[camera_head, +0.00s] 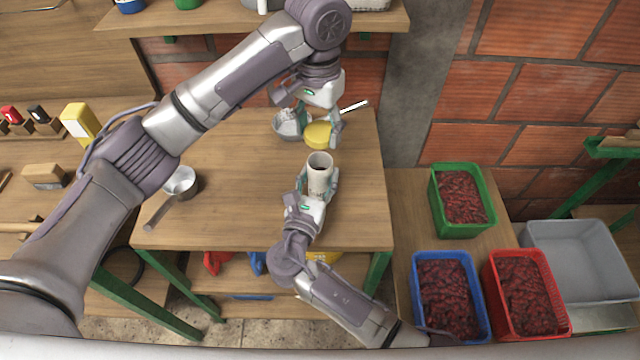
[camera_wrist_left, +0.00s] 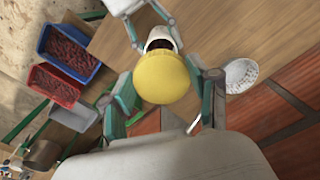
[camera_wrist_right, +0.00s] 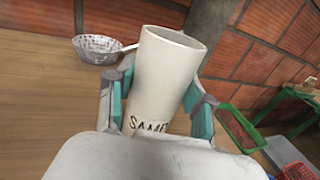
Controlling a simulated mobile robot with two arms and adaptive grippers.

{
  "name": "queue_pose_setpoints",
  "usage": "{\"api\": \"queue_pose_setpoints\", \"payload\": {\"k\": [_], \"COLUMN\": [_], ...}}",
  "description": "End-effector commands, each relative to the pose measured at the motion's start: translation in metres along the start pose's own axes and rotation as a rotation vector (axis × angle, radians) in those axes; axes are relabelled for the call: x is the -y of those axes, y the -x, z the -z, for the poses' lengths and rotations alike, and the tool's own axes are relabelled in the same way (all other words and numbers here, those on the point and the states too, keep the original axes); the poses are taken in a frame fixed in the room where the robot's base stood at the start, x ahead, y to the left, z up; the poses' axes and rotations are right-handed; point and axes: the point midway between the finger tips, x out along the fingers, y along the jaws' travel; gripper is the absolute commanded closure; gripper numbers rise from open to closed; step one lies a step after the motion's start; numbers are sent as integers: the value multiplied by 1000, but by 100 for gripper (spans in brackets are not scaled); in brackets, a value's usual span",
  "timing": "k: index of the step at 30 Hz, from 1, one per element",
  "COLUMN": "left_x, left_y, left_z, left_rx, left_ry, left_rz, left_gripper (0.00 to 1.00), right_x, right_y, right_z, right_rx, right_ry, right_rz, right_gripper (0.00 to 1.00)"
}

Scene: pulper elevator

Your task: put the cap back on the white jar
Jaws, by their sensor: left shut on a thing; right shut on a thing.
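The white jar (camera_head: 319,172) stands open and roughly upright, with dark contents showing in its mouth. My right gripper (camera_head: 318,186) is shut around the jar's body; the right wrist view shows the jar (camera_wrist_right: 165,80) between its fingers, with black lettering low on its side. The yellow cap (camera_head: 318,135) is held by my left gripper (camera_head: 322,128), above and behind the jar in the head view. In the left wrist view the cap (camera_wrist_left: 162,78) sits between both fingers and overlaps the view of the jar (camera_wrist_left: 162,40). Cap and jar are apart.
A white strainer (camera_head: 287,123) with a handle lies on the wooden table (camera_head: 240,215) behind the grippers. A metal pot (camera_head: 181,182) stands at left. Green, blue and red crates of red fruit (camera_head: 462,195) and a grey bin (camera_head: 580,255) are at right.

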Motion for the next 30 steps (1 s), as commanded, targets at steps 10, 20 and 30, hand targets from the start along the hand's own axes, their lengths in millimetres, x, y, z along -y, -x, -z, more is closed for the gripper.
{"api": "queue_pose_setpoints", "payload": {"k": [10,20,30], "left_x": [0,0,0], "left_y": [-32,-50,-51], "left_z": [-1,-1,-1], "left_rx": [3,0,0], "left_ry": [0,0,0], "left_rz": [-1,0,1], "left_gripper": [50,50,50], "right_x": [0,0,0], "right_y": [0,0,0], "right_z": [0,0,0], "right_rx": [0,0,0], "right_ry": [0,0,1], "right_rz": [0,0,0], "right_gripper": [100,100,100]}}
